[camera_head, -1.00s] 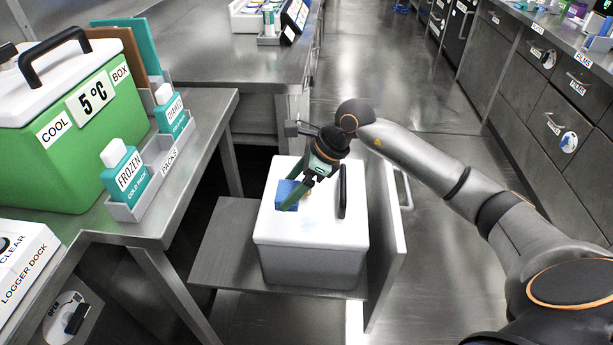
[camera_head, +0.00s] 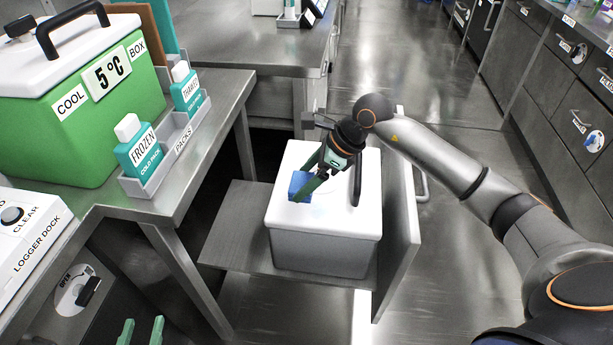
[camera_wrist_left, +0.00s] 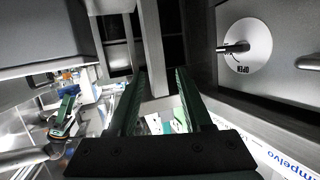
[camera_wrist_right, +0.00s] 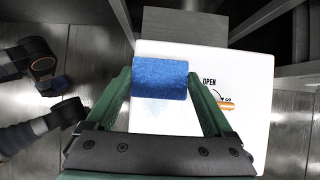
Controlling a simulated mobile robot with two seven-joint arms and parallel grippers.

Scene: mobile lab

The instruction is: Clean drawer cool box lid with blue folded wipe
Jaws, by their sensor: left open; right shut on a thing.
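The drawer cool box (camera_head: 325,253) is grey and stands in an open drawer. Its white lid (camera_head: 340,222) is on, with a black handle (camera_head: 357,178) at the right. My right gripper (camera_head: 303,190) is shut on the blue folded wipe (camera_head: 297,183), which is at the lid's left part. In the right wrist view the wipe (camera_wrist_right: 160,72) sits between the fingertips over the lid (camera_wrist_right: 180,120). A faint bluish patch shows on the lid near the wipe. My left gripper (camera_head: 141,332) is open and empty, low at the left, away from the box.
A green cool box (camera_head: 90,130) stands on the left bench (camera_head: 215,90) beside a grey rack with a frozen cold pack (camera_head: 138,155) and another pack. A white logger dock (camera_head: 30,235) lies in front. Open floor (camera_head: 400,70) is behind the drawer.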

